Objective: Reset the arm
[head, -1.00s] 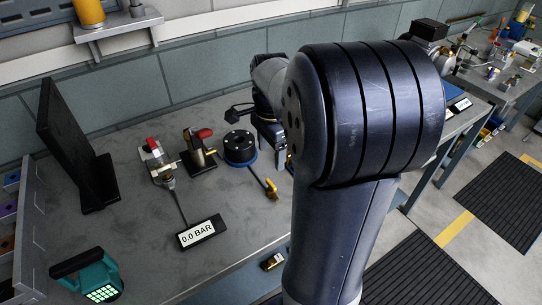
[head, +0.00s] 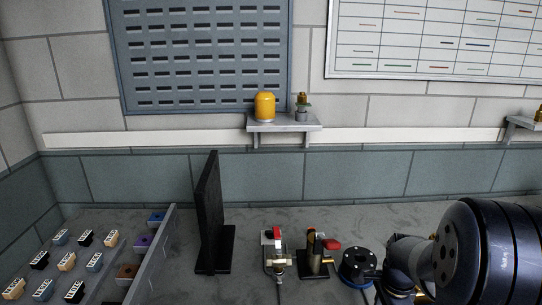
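My arm fills the lower right corner of the head view, with a large dark ribbed joint in front and smaller links behind it. What appears to be my gripper (head: 398,290) shows only in part at the bottom edge, just right of a black round disc-shaped device (head: 358,263). Its fingers cannot be made out, so I cannot tell whether it is open or holds anything.
On the grey bench (head: 225,285) stand a brass fitting with a red lever (head: 315,255), another red-topped fitting (head: 273,252) and an upright black panel (head: 210,215). Labelled blocks (head: 66,262) lie at left. A wall shelf (head: 284,124) holds a yellow tank (head: 265,106).

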